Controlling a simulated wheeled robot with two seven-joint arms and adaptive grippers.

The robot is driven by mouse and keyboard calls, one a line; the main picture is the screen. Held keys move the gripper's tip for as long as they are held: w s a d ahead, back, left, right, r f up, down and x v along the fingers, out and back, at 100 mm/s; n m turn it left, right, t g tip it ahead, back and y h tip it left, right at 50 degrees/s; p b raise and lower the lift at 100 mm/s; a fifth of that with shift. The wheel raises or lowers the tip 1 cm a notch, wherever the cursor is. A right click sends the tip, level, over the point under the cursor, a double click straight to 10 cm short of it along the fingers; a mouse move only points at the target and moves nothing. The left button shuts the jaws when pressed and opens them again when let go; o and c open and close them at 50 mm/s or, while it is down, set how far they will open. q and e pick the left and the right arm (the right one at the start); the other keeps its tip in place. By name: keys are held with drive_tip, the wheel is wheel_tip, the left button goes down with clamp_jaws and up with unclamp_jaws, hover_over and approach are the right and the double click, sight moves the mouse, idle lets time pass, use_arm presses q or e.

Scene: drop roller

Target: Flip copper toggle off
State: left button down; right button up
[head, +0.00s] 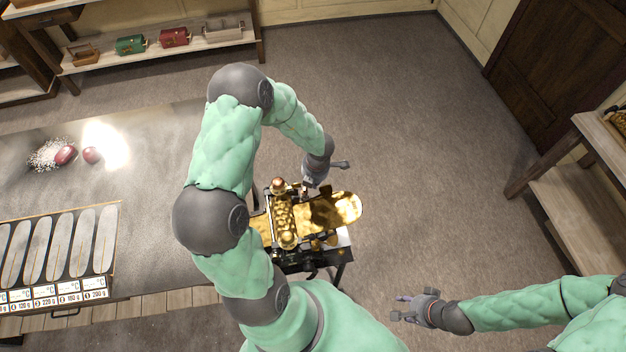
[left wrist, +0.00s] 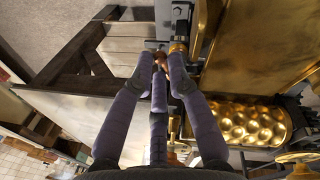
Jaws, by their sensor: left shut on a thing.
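The drop roller (head: 286,222) is a brass machine with dimpled rollers and a shiny tray on a dark frame, at the table's right end. Its dimpled roller (left wrist: 240,122) also shows in the left wrist view. The copper toggle (left wrist: 177,66) is a small copper-coloured piece at my left fingertips (left wrist: 160,70), beside a dark bracket. The fingers are closed on it and partly cover it. In the head view my left gripper (head: 316,174) is at the machine's far side, and the toggle cannot be made out there. My right gripper (head: 412,308) is open and empty, away from the machine.
The grey table (head: 150,170) holds dark red lumps with white grains (head: 50,155) and a tray of oval moulds (head: 60,245). Shelves with small boxes (head: 175,38) stand at the back. The floor (head: 420,130) right of the machine is clear.

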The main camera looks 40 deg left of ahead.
use_arm(q)
drive_tip(key=shift+s, duration=0.1)
drive_tip(key=c, duration=1.2)
unclamp_jaws()
